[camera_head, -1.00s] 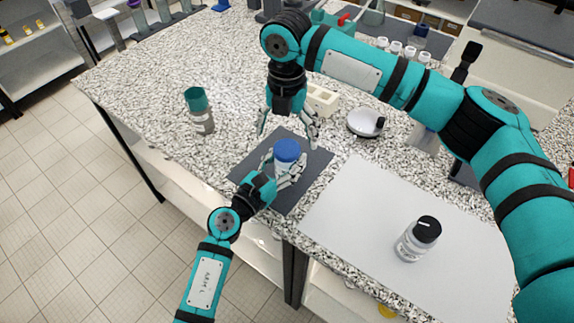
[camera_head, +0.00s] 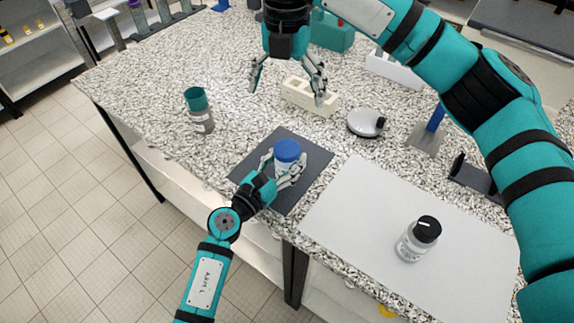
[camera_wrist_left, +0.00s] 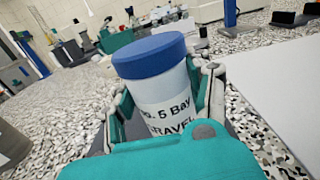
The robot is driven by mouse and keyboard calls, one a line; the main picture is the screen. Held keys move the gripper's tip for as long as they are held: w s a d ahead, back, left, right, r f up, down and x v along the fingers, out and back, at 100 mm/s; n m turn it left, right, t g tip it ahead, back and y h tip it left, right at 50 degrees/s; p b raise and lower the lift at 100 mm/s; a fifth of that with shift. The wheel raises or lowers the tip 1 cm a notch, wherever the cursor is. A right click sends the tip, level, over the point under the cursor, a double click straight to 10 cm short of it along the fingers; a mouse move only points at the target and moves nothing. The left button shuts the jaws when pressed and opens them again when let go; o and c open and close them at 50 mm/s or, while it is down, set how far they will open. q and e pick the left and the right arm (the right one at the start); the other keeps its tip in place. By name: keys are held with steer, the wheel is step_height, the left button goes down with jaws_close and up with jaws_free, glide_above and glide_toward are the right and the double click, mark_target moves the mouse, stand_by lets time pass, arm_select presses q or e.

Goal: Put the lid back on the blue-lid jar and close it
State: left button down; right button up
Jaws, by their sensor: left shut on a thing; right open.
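The blue-lid jar (camera_head: 284,163) stands upright on a dark grey mat (camera_head: 312,163). Its blue lid (camera_head: 287,150) sits on top of it and looks level. In the left wrist view the jar (camera_wrist_left: 172,100) shows a label with "No. 5 Bay" and "GRAVEL", and the blue lid (camera_wrist_left: 150,55) covers its mouth. Whether the lid is fully tight cannot be told. My left gripper (camera_head: 283,177) is shut on the jar's body, below the lid. My right gripper (camera_head: 288,84) is open and empty, above and behind the jar, over a cream block rack.
A black-lid jar (camera_head: 418,239) stands on a white sheet (camera_head: 350,215) at right. The cream rack (camera_head: 310,97) and a round white device (camera_head: 366,122) lie behind the mat. The counter's front edge is close.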

stand_by(0.3)
arm_select(q)
steer(key=shift+c, duration=2.3)
jaws_free()
steer(key=v, duration=1.2)
